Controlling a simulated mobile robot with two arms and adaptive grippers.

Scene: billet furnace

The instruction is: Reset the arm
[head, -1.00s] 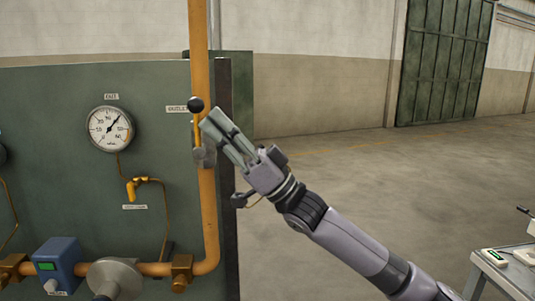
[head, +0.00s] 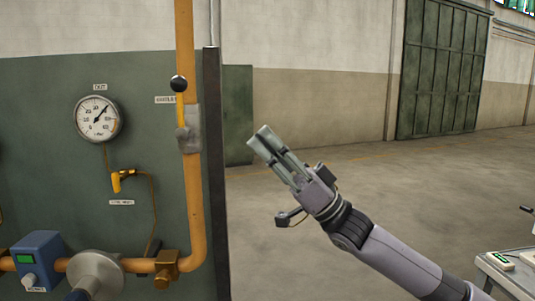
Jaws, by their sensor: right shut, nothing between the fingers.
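My right gripper (head: 262,142) is in the middle of the head view, on my right arm coming in from the lower right. Its fingers are together, with nothing between them, and point up and left. It is in front of open floor, to the right of the orange vertical pipe (head: 193,215) and apart from it in the picture. A lever with a black ball knob (head: 179,83) stands upright along the pipe above a grey valve body (head: 188,140). My left gripper is not in view.
A green panel (head: 55,170) at left carries a round gauge (head: 98,118), a small yellow valve (head: 117,180) and a blue box (head: 38,258). A dark post (head: 213,170) edges the panel. A table (head: 505,270) stands at lower right. The floor between is clear.

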